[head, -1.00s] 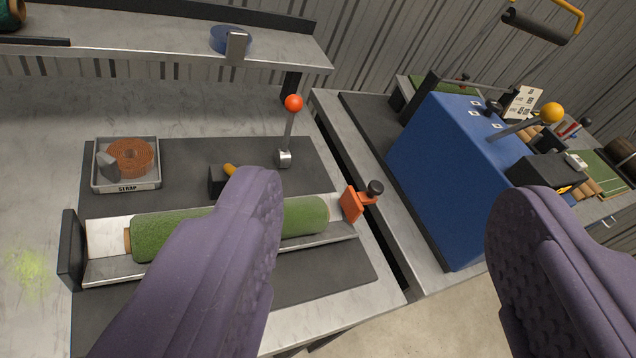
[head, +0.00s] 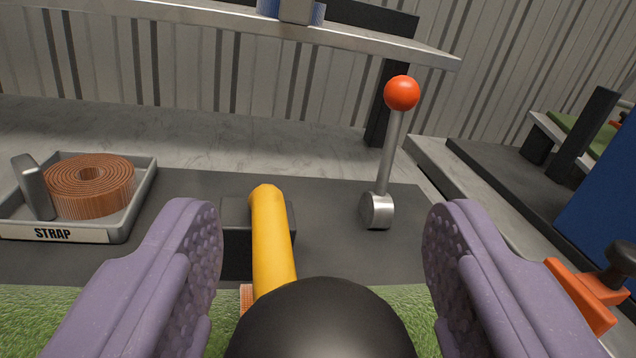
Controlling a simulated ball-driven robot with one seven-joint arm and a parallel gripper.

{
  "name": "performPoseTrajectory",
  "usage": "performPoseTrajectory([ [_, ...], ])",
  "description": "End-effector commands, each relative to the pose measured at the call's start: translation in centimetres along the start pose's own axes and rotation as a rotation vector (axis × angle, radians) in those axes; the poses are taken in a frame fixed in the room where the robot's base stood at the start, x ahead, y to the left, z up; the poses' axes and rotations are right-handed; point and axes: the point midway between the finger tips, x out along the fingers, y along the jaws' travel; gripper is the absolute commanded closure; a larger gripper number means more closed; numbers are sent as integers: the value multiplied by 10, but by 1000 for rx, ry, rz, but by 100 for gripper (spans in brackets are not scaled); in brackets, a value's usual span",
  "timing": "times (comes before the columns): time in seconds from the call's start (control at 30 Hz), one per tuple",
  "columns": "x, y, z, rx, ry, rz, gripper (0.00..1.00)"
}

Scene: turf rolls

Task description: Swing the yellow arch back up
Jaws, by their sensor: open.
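The yellow arch (head: 270,235) is swung down toward me. Its far end meets a dark block (head: 238,235) on the mat, and its near end runs behind a large rounded black part (head: 318,325), which looks like its knob or grip. My gripper (head: 322,240) is open. Its two purple fingers stand on either side of the black part, with a gap on both sides and nothing held. The green turf roll (head: 130,310) lies crosswise below, partly hidden by the fingers. A bit of orange strap shows on it beside the arch.
A lever with a red ball (head: 401,93) stands upright just beyond my right finger. The grey STRAP tray (head: 125,215) with a coiled orange strap is at left. An orange clamp (head: 580,295) is at lower right. A metal shelf (head: 390,45) crosses the back above.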

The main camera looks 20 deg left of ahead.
Motion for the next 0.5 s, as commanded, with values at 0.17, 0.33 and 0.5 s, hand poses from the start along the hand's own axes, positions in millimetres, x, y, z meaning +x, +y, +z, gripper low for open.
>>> performPoseTrajectory([
  [0.17,6,0,0,1,-1,0,36],
  [0.33,6,0,-1,1,-1,0,40],
  [0.5,6,0,-1,1,-1,0,79],
])
